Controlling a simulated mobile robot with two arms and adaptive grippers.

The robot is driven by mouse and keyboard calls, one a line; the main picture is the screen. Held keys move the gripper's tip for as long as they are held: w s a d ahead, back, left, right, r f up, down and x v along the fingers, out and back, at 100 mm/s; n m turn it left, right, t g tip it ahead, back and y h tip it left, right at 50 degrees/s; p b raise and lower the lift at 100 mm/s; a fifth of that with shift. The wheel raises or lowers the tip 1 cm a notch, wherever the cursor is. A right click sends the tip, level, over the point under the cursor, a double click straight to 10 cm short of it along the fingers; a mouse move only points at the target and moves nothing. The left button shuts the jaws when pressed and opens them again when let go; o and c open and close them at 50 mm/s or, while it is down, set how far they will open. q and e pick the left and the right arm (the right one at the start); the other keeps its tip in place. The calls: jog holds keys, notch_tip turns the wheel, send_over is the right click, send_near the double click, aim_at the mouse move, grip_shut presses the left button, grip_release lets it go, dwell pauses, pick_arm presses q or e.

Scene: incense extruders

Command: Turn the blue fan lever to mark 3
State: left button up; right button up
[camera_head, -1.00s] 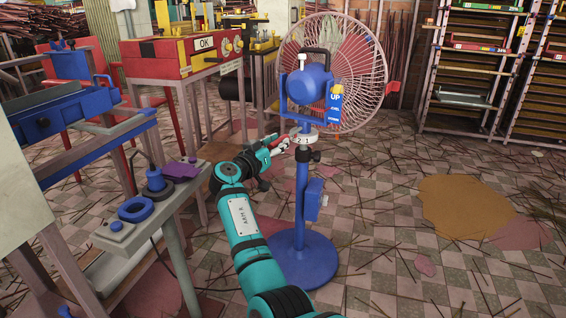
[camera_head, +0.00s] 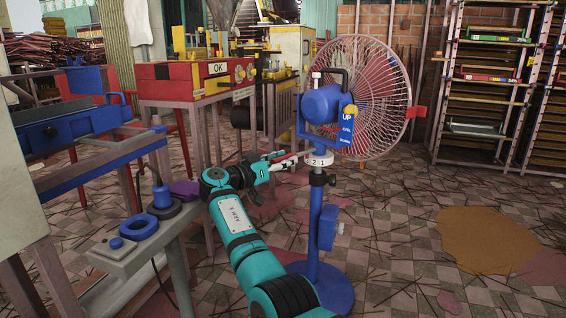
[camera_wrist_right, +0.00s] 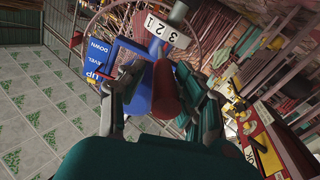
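The blue fan (camera_head: 325,103) stands on a pole with a round base. Its white dial ring (camera_head: 318,161) shows marks 2 and 1 in the head view; the wrist view shows 3, 2 and 1 on the dial (camera_wrist_right: 166,27). A red grip (camera_wrist_right: 166,88), apparently the fan's lever, lies between the fingers of my right gripper (camera_wrist_right: 162,80). The fingers stand apart, with gaps beside the grip. In the head view my right gripper (camera_head: 279,163) is just left of the dial. The lever's pointer is too small to read. My left gripper is out of view.
A red machine marked OK (camera_head: 195,78) stands behind on a table. Shelving (camera_head: 487,80) is at the right back. The floor to the right is open, with scattered sticks and patches.

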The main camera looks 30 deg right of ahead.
jog(key=shift+o, duration=0.4)
jog(key=shift+f, duration=0.1)
jog(key=shift+a, duration=0.1)
jog(key=shift+a, duration=0.25)
jog(key=v, duration=1.1)
jog(key=shift+s, duration=0.2)
jog(key=shift+c, duration=0.2)
